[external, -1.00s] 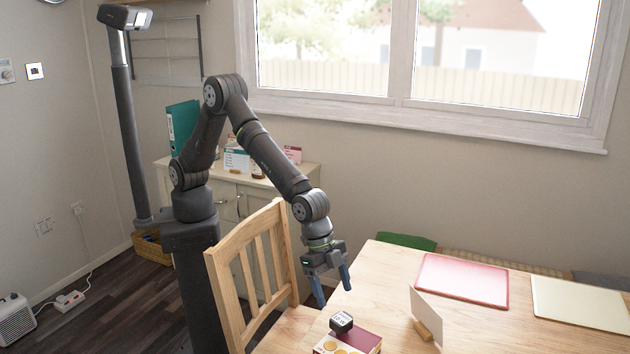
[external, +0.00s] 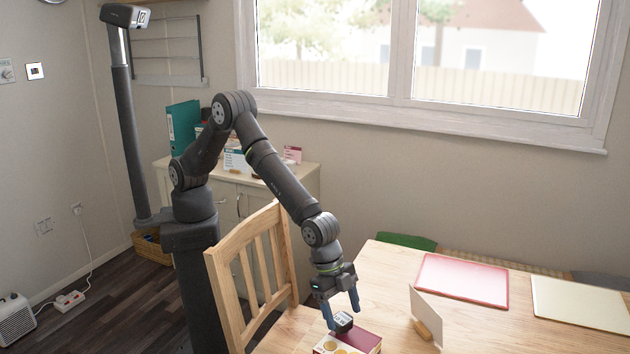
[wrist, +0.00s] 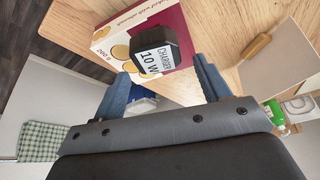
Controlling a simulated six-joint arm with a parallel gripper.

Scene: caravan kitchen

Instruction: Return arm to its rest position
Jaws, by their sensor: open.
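My gripper (external: 342,313) hangs over the near left part of the wooden table, its blue fingers pointing down. It is open. A small black block with a white label, a charger (external: 342,321), lies on a red and cream box (external: 362,340) directly below the fingers. In the wrist view the charger (wrist: 153,58) reads "CHARGER 10 W" and sits just beyond the fingertips (wrist: 163,75), roughly between them. The box (wrist: 130,30) lies flat under it. I cannot tell whether the fingers touch the charger.
A card in a wooden holder (external: 424,330) stands right of the box. A red mat (external: 462,281) and a cream mat (external: 585,303) lie farther right on the table (external: 380,290). A wooden chair (external: 250,262) stands close beside my arm. A cabinet (external: 300,190) is behind.

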